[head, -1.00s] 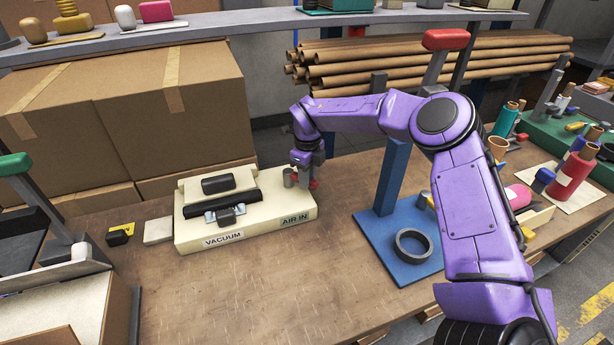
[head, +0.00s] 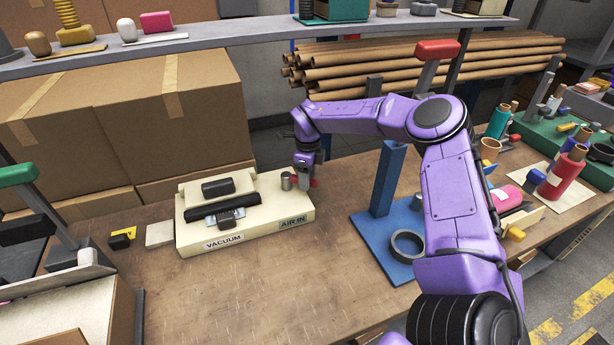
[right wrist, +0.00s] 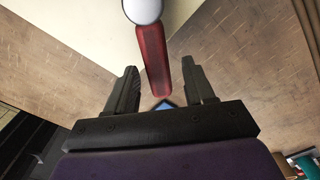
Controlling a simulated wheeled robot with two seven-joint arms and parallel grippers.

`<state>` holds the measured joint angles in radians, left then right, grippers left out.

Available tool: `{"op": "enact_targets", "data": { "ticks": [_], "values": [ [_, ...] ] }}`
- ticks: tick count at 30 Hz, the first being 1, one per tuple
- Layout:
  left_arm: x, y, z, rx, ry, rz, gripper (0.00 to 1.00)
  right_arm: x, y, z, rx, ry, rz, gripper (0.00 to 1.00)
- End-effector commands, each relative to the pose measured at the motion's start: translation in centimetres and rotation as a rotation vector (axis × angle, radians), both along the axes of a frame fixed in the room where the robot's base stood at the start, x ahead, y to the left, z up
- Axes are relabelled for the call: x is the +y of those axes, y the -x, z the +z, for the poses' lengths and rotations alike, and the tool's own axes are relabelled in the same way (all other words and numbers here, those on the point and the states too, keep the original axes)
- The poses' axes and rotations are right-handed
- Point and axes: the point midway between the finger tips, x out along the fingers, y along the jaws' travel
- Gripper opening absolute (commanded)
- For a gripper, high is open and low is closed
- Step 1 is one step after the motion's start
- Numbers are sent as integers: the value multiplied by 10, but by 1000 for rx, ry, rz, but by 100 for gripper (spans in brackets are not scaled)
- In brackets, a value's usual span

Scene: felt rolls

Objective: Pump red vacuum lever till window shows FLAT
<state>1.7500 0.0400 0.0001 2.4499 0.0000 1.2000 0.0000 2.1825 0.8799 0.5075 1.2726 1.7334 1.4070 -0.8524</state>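The cream vacuum unit (head: 260,222), labelled VACUUM and AIR IN, sits on the bench. A black bar and dark blocks lie on top of it, and a grey cylinder (head: 287,181) stands near its right end. The red lever (head: 316,183) shows only in part beside that cylinder. My right gripper (head: 306,176) points down at it. In the right wrist view the red lever (right wrist: 153,62) lies between the spread fingers of my gripper (right wrist: 162,86), with gaps on both sides. I cannot make out a window reading. My left gripper is out of view.
A blue stand (head: 391,180) with a dark ring (head: 407,246) is right of the unit. Cardboard boxes (head: 150,120) stand behind it. A green-handled lever (head: 18,175) is at the left. The bench front is clear.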

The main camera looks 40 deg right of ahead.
Motion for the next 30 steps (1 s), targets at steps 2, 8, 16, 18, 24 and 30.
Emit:
{"op": "enact_targets", "data": {
  "ticks": [2, 8, 16, 18, 24, 30],
  "values": [
    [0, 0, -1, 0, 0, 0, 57, 0, 0, 1, 0, 0, 0, 53],
    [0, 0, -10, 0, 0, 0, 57, 0, -1, 33, -5, -1, 0, 53],
    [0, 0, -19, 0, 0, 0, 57, -1, 0, 92, -3, 2, 0, 53],
    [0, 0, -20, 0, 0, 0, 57, -1, 0, 100, -1, 0, -1, 53],
    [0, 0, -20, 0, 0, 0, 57, 0, 0, 106, 0, 0, 0, 53],
    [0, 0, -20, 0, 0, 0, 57, 0, 0, 105, 0, 0, 0, 53]
  ]
}}
